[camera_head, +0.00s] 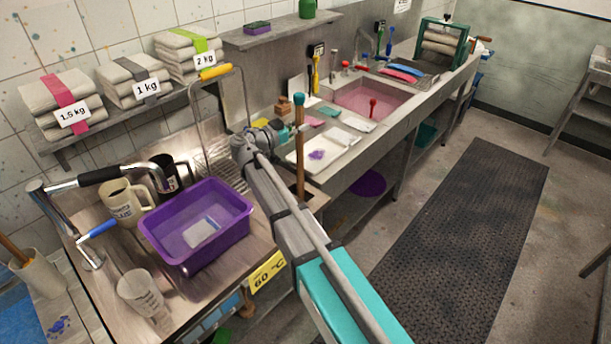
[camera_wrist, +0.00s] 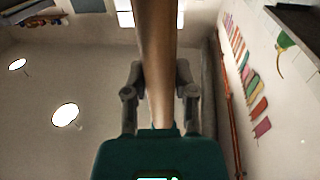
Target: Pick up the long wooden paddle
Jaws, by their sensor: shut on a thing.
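The long wooden paddle (camera_head: 300,165) stands near upright in the head view, a brown shaft with a teal cap at its top. My gripper (camera_head: 287,131) is at its upper part, at the end of my grey and teal arm. In the wrist view the brown shaft of the paddle (camera_wrist: 156,45) runs between the two grey fingers of my gripper (camera_wrist: 160,92), which are shut on it. The paddle's lower end meets my arm in the head view, and I cannot tell whether it touches anything below.
A purple tub (camera_head: 165,235), a white mug (camera_head: 122,203) and a clear beaker (camera_head: 142,292) stand on the left counter (camera_head: 100,275). White trays (camera_head: 335,143) and a pink-filled sink (camera_head: 370,104) lie behind the paddle. The floor mat (camera_head: 465,235) at right is clear.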

